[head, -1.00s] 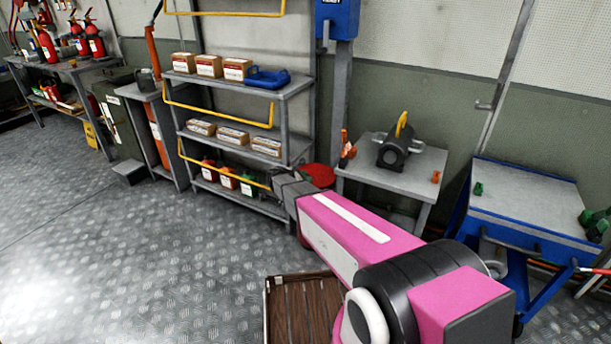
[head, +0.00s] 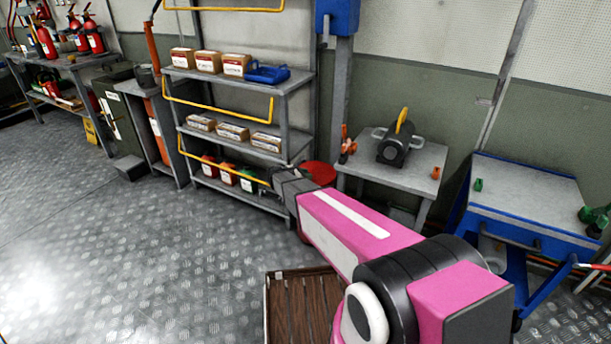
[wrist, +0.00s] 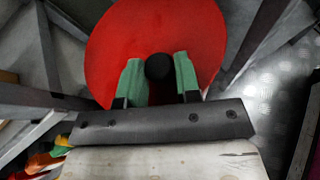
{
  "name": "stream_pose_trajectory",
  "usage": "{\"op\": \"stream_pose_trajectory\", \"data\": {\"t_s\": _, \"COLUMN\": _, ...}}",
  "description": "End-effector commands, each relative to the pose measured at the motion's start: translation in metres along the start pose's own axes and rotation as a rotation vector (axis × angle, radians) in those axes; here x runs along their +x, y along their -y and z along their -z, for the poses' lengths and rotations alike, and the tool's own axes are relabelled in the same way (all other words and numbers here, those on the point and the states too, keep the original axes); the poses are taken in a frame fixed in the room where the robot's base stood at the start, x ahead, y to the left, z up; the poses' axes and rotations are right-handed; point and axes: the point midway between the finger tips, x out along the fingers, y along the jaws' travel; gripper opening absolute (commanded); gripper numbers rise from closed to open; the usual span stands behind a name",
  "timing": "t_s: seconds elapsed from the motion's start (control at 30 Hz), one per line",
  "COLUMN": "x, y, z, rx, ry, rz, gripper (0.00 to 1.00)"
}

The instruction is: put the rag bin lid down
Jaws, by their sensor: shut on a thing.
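The rag bin lid (wrist: 203,35) is a round red disc with a black knob (wrist: 159,66) at its middle. In the wrist view it fills the upper middle. My gripper (wrist: 160,72) has green fingertips, one on each side of the knob, shut on it. In the head view the lid (head: 321,173) shows as a red disc past the end of my pink arm, between the shelf rack and the grey table. My arm hides part of it. I cannot tell whether anything is directly under the lid, and I do not make out the bin itself.
A grey shelf rack (head: 238,105) with boxes and bottles stands left of the lid. A grey table (head: 417,177) with a dark motor-like unit (head: 396,150) stands right of it. A blue-framed bench (head: 528,195) is further right. A wooden crate (head: 290,312) lies near my arm. Open floor spreads left.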

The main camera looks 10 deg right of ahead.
Motion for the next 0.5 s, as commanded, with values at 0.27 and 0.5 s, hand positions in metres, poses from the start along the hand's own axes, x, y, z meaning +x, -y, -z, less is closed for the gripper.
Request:
{"op": "stream_pose_trajectory", "data": {"t_s": 0.27, "x": 0.0002, "y": 0.0000, "z": 0.0004, "rx": 0.000, "ry": 0.001, "rz": 0.000, "gripper": 0.60}}
{"op": "stream_pose_trajectory", "data": {"t_s": 0.5, "x": -0.0043, "y": 0.0002, "z": 0.0005, "rx": 0.001, "ry": -0.001, "rz": -0.001, "gripper": 0.60}}
